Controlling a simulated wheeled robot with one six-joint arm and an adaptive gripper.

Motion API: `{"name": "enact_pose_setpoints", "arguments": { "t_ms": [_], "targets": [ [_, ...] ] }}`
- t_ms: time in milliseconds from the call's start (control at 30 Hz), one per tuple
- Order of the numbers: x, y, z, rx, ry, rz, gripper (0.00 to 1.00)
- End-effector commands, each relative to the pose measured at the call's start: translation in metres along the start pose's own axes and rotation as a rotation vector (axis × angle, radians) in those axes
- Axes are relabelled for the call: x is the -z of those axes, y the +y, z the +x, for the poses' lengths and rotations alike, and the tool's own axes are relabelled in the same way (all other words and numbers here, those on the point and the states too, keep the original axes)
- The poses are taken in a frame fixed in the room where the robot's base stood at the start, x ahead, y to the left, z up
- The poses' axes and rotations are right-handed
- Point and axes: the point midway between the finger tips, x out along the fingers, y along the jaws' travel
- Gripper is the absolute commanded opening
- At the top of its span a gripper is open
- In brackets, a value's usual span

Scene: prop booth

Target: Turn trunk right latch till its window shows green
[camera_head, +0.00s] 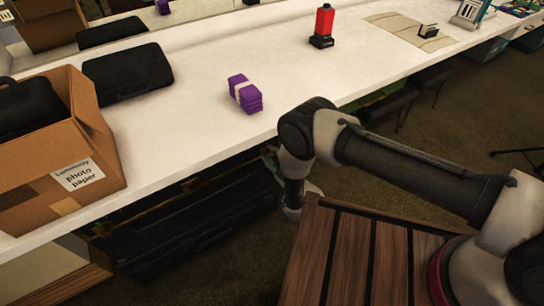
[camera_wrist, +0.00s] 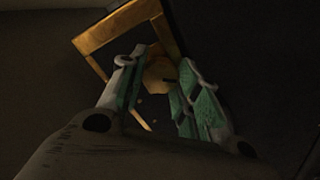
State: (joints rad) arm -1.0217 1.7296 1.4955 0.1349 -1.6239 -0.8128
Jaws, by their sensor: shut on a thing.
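A dark trunk (camera_head: 200,222) stands under the white counter in the head view, partly covered by the counter edge. In the wrist view a brass latch knob (camera_wrist: 160,74) sits beside an angular brass plate (camera_wrist: 110,28) on a dark surface. My gripper (camera_wrist: 159,92) has its green-padded fingers on either side of the knob and is shut on it. The lower part of the knob and plate is hidden by the fingers. I cannot make out the window or its colour. In the head view my arm reaches down beside the counter, and the latch is hidden there.
The white counter (camera_head: 200,150) overhangs the trunk. On it are an open cardboard box (camera_head: 95,140), a black case (camera_head: 128,72), a purple bundle (camera_head: 245,93) and a red-and-black object (camera_head: 323,25).

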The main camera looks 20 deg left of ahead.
Motion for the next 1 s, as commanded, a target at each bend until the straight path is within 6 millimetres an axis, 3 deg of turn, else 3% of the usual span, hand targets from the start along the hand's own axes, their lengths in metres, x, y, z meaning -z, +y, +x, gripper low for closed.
{"name": "enact_pose_setpoints", "arguments": {
  "t_ms": [500, 1000],
  "targets": [
    [-0.0001, -0.0015, -0.0007, 0.002, -0.014, -0.379, 0.08],
    [0.0, -0.0017, -0.0007, 0.002, -0.018, -0.478, 0.08]
  ]
}}
